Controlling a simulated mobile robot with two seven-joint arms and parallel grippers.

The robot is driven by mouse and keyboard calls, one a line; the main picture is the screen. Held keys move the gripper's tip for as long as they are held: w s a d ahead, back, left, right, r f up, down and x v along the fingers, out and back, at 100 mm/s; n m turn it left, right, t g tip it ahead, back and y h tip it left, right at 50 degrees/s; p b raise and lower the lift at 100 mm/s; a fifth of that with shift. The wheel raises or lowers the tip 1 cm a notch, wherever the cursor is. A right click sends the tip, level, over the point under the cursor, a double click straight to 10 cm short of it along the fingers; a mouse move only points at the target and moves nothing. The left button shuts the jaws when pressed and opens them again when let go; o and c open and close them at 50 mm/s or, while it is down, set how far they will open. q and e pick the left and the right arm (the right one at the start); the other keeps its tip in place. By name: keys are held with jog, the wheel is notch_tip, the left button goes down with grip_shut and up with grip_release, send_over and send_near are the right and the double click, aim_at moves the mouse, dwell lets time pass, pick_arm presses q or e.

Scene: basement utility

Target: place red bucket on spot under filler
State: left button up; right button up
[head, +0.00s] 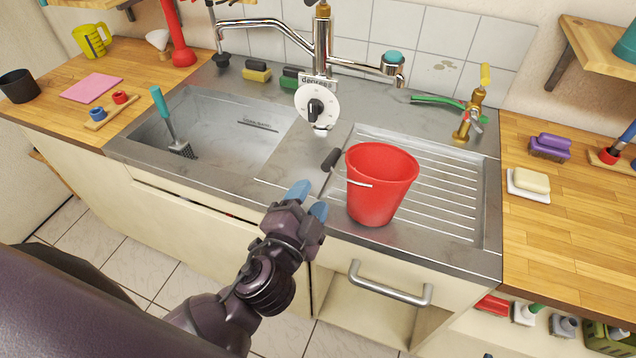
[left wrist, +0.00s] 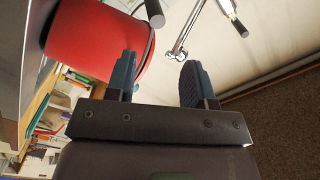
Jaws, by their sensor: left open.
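The red bucket (head: 380,185) stands upright on the ribbed drainboard (head: 450,205) to the right of the sink basin. Its dark handle grip (head: 332,159) sticks out at its left side. My left gripper (head: 307,199) is open and empty, just left of the bucket and near the counter's front edge. In the left wrist view, the red bucket (left wrist: 90,40) lies beyond the left finger of my open gripper (left wrist: 160,80). No marked spot can be made out. My right gripper is not in view.
The sink basin (head: 215,130) holds a teal-handled brush (head: 168,120). A round white dial (head: 317,105) stands behind the bucket. A brass tap with a green hose (head: 440,101) is at the back right. A soap dish (head: 528,185) sits on the right wooden counter.

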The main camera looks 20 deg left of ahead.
pick_arm(q)
jog(key=shift+s+b, duration=0.35)
jog(key=shift+s, duration=1.9)
